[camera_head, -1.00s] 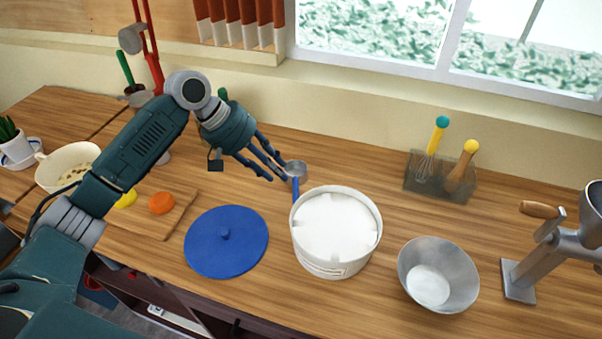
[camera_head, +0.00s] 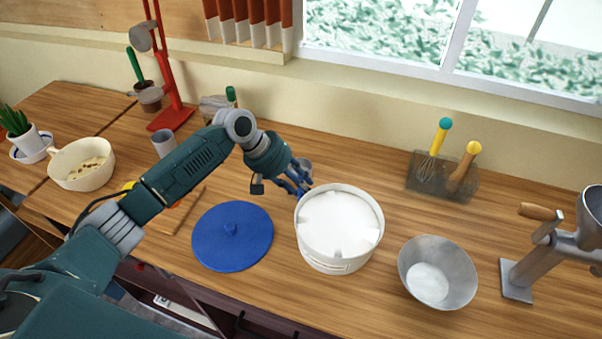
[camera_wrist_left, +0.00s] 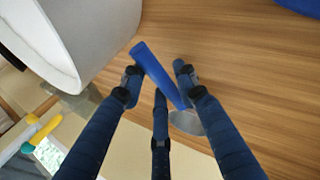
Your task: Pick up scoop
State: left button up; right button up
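The scoop has a blue handle (camera_wrist_left: 156,70) and a round metal bowl (camera_head: 305,168). It is by the back left side of the white pot (camera_head: 338,225), and its handle is mostly hidden by my fingers in the head view. My left gripper (camera_head: 299,187) is low over the scoop. In the left wrist view my left gripper (camera_wrist_left: 158,78) has its fingers spread on both sides of the handle, with gaps visible, and the metal bowl (camera_wrist_left: 186,122) partly hidden behind a finger. My right gripper is out of view.
The white pot's wall (camera_wrist_left: 75,45) is close beside my fingers. A blue lid (camera_head: 232,238) lies left of the pot, and a metal bowl (camera_head: 438,272) stands right of it. A utensil holder (camera_head: 442,180) is at the back right. A red stand (camera_head: 172,110) is at back left.

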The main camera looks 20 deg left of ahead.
pick_arm(q)
jog(key=shift+c, duration=0.2)
grip_shut()
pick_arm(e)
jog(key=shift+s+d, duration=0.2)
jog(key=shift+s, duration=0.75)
pick_arm(q)
jog(key=shift+r, duration=0.1)
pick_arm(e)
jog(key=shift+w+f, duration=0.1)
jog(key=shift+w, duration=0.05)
